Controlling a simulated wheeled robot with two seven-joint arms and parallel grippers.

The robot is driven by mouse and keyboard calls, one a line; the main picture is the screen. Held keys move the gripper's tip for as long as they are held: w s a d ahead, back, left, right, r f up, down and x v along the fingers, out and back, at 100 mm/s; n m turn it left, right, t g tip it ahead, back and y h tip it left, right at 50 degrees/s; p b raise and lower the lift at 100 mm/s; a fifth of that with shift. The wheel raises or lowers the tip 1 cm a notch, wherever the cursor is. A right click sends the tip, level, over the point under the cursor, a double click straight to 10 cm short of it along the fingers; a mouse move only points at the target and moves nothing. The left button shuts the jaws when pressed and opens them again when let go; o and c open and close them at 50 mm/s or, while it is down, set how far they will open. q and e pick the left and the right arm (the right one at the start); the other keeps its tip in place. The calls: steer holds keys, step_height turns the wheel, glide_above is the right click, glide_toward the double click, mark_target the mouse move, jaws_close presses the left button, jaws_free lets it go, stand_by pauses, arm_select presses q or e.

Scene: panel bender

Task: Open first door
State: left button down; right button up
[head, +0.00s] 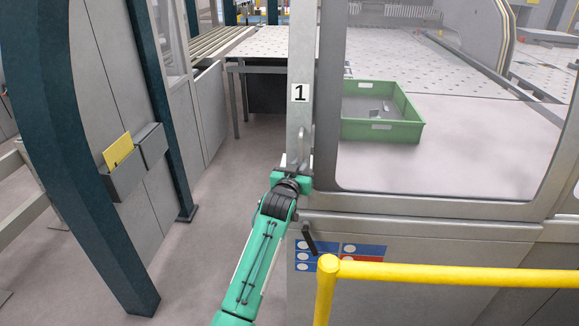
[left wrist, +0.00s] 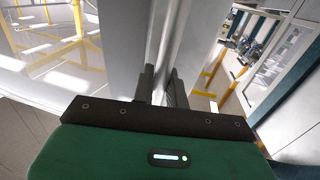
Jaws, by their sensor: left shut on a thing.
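The first door is marked by a white label with a black 1 (head: 300,93) on its grey upright frame (head: 302,50). A grey bar handle (head: 303,143) stands on this frame below the label. My left gripper (head: 300,168) is at the lower part of the handle and shut on it. In the left wrist view the two dark fingers (left wrist: 163,85) are on either side of the handle in front of a pale upright profile; the gripped part is mostly hidden. I cannot tell how far the door is open. My right gripper is not in view.
A yellow rail (head: 430,274) crosses the lower right, with a dark lever (head: 309,239) nearby. A dark teal post (head: 75,160) stands at left. Bare floor (head: 225,190) lies left of the door. A green crate (head: 382,112) shows behind the window.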

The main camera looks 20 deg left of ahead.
arm_select(q)
steer(key=shift+w+d, duration=0.15)
steer(key=shift+d, duration=0.45)
steer(key=shift+w+d, duration=0.15)
steer(key=shift+d, duration=0.5)
steer(key=c, duration=1.5)
jaws_free()
steer(key=shift+o, duration=0.2)
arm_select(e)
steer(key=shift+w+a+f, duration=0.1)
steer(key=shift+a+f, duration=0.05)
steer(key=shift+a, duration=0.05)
